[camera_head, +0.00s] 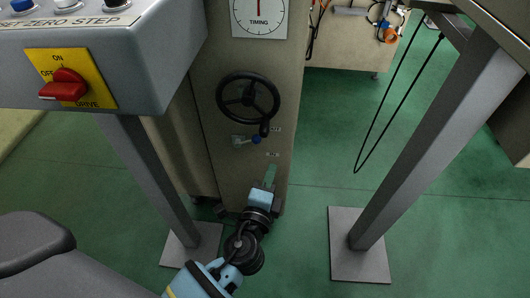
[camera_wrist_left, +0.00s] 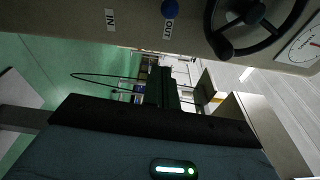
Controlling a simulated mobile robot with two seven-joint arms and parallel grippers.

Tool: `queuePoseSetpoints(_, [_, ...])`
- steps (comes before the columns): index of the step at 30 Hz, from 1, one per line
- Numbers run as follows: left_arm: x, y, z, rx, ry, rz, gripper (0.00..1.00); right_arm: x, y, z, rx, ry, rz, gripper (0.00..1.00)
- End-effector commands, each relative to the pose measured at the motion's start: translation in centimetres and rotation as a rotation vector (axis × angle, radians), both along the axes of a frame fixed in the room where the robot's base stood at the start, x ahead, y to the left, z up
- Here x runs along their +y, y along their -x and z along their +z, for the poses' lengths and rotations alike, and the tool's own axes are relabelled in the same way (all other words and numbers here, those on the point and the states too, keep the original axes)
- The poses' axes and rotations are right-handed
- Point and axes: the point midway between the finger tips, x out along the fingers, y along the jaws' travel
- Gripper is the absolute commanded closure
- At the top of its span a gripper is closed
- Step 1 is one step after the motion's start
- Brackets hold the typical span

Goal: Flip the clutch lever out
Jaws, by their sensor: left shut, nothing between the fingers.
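The clutch lever (camera_head: 246,140) is a short lever with a blue ball knob on the beige machine panel, below the black handwheel. In the left wrist view the blue knob (camera_wrist_left: 170,9) lies beside the OUT label (camera_wrist_left: 168,30), away from the IN label (camera_wrist_left: 110,20). My left gripper (camera_head: 270,172) is shut and empty, below the lever and apart from it. Its dark fingers (camera_wrist_left: 162,85) show in the left wrist view. My right gripper is not in view.
The black handwheel (camera_head: 248,100) with its crank knob sits just above the lever. A timing dial (camera_head: 259,16) is higher up. A grey control box (camera_head: 140,50) with a red switch (camera_head: 64,87) overhangs at left. Grey posts (camera_head: 430,140) stand either side; green floor is open to the right.

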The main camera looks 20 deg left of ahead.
Motion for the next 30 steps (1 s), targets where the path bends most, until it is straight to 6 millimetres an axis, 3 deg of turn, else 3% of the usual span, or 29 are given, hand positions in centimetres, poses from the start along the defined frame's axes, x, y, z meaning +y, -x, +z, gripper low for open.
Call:
queuePoseSetpoints(20, [1.1,-10.1,-0.1,-0.001,0.001,0.001,1.0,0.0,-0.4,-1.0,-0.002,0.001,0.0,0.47])
queuePoseSetpoints(30, [4.3,-8.1,0.2,0.0,0.0,0.0,1.0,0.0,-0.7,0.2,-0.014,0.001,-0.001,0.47])
